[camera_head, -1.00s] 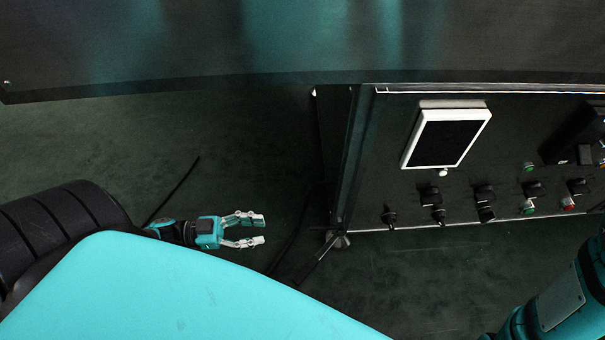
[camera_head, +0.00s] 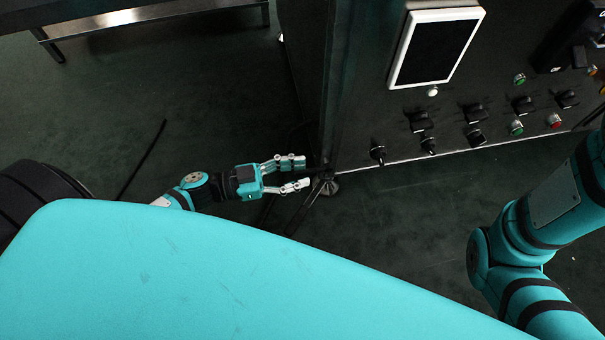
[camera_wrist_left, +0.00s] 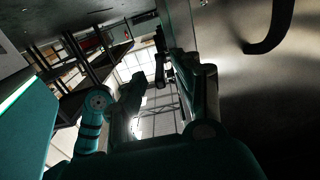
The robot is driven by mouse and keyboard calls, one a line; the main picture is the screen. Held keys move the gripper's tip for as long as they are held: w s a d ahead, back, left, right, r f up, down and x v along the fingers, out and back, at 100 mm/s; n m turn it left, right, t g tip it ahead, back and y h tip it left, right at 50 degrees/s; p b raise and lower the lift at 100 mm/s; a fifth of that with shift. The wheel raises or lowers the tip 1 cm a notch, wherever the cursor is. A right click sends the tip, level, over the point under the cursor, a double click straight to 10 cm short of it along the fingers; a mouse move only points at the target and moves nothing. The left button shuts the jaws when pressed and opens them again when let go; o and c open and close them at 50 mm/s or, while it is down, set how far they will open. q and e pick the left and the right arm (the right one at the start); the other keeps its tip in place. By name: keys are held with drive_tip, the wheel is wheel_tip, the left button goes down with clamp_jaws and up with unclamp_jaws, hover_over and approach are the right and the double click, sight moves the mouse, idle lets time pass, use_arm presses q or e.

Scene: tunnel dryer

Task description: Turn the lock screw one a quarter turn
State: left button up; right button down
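My left gripper (camera_head: 303,173) is open and empty in the head view, with a gap between its two fingers. It is low beside the bottom left corner of the dark control cabinet (camera_head: 350,95). I cannot pick out lock screw one for certain in either view. My right arm (camera_head: 535,240) shows at the lower right of the head view, but its gripper is out of view.
The cabinet front carries a white-framed screen (camera_head: 435,48), several black knobs (camera_head: 421,121) and coloured buttons (camera_head: 516,127). A cabinet foot (camera_head: 325,184) stands close to my left fingertips. A curved black handle (camera_wrist_left: 272,30) shows in the wrist view. Dark floor is clear below the cabinet.

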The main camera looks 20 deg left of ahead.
use_arm(q)
drive_tip(key=shift+x, duration=0.75)
clamp_jaws()
